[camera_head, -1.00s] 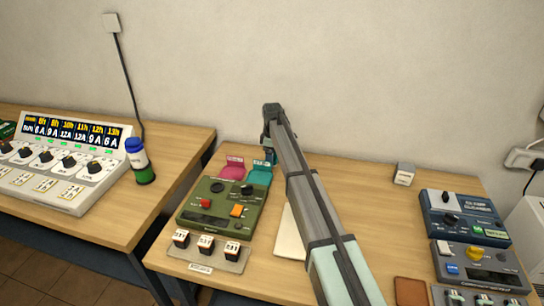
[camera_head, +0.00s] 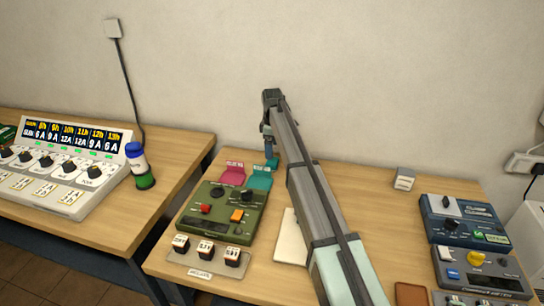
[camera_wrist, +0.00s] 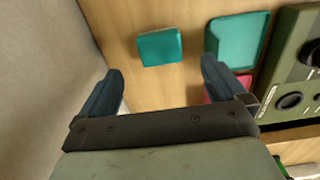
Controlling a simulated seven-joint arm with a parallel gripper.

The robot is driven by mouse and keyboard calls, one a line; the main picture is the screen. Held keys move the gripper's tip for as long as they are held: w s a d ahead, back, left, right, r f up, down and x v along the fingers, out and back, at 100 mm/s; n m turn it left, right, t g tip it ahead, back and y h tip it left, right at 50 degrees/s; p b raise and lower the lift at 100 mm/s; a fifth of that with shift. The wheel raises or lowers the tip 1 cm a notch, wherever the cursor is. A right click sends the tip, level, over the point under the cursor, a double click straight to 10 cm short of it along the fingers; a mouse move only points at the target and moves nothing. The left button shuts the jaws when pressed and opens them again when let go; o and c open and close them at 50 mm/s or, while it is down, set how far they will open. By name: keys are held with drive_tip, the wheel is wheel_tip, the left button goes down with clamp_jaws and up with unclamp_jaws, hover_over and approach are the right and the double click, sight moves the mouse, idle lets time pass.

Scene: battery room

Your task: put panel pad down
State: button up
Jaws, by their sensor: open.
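My gripper (camera_head: 268,143) is open and empty, near the back edge of the right table. In the wrist view its two dark fingers (camera_wrist: 160,67) stand apart with nothing between them. A small teal pad (camera_wrist: 160,46) lies on the wood beyond the fingertips, clear of both. In the head view the pad (camera_head: 272,163) shows just below the gripper, behind the teal panel (camera_head: 260,179). The teal panel (camera_wrist: 237,42) and the pink panel (camera_wrist: 222,88), partly hidden by a finger, are beside the pad in the wrist view.
The green control box (camera_head: 221,209) stands in front of the panels. A pale flat plate (camera_head: 290,240) lies beside my arm. The back wall is close behind my gripper.

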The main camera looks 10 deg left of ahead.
drive_tip(key=shift+r, duration=2.4)
